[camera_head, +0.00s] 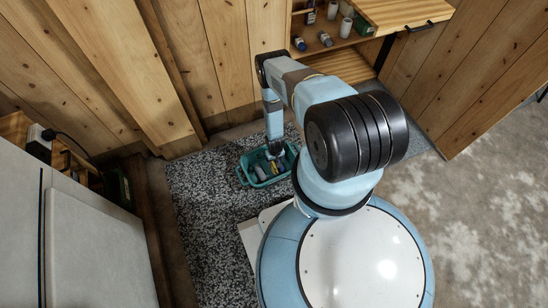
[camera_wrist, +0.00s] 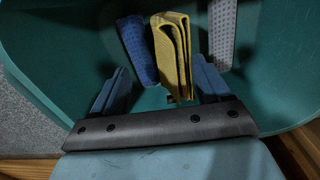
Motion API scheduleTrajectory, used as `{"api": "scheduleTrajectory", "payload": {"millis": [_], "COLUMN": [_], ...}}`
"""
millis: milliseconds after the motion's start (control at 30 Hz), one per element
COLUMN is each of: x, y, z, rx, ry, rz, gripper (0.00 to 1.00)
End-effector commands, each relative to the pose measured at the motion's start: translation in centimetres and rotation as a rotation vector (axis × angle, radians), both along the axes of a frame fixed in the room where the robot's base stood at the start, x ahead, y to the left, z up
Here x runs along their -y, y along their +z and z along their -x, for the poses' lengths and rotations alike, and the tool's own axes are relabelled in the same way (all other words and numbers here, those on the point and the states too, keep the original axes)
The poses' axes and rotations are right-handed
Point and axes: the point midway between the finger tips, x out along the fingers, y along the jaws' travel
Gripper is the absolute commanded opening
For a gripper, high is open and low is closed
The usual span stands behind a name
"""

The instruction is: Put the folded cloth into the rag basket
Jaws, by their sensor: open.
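A teal basket (camera_head: 268,184) stands on the speckled mat, and its inside wall (camera_wrist: 55,45) fills much of the wrist view. A folded yellow cloth (camera_wrist: 172,55) is inside it, standing on edge. My gripper (camera_head: 275,153) reaches down into the basket. In the wrist view its two blue fingers are spread apart, with the yellow cloth and part of a blue cloth (camera_wrist: 138,48) lying beyond the gap between them. No cloth is clearly clamped. The basket's far part is cut off in the wrist view.
A pale dotted cloth (camera_wrist: 222,30) is also in the basket, right of the yellow one. The speckled mat (camera_head: 205,215) is clear around the basket. Plank walls (camera_head: 215,60) rise behind. A shelf (camera_head: 340,42) with cups and small jars is at the back right.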

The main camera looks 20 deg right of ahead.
Motion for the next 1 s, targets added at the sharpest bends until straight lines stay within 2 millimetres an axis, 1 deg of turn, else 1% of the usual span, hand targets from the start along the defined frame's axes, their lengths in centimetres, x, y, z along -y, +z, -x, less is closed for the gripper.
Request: {"api": "scheduleTrajectory", "payload": {"millis": [167,700,800,1000], "x": [0.0,0.0,0.0,0.0], "y": [1.8,10.4,11.7,13.1], "z": [-0.2,-0.2,-0.2,-0.1], "rx": [0.002,0.001,0.001,0.001], "ry": [0.000,0.000,0.000,0.000], "rz": [0.000,0.000,0.000,0.000], "gripper": [0.77,0.77,0.77,0.77]}}
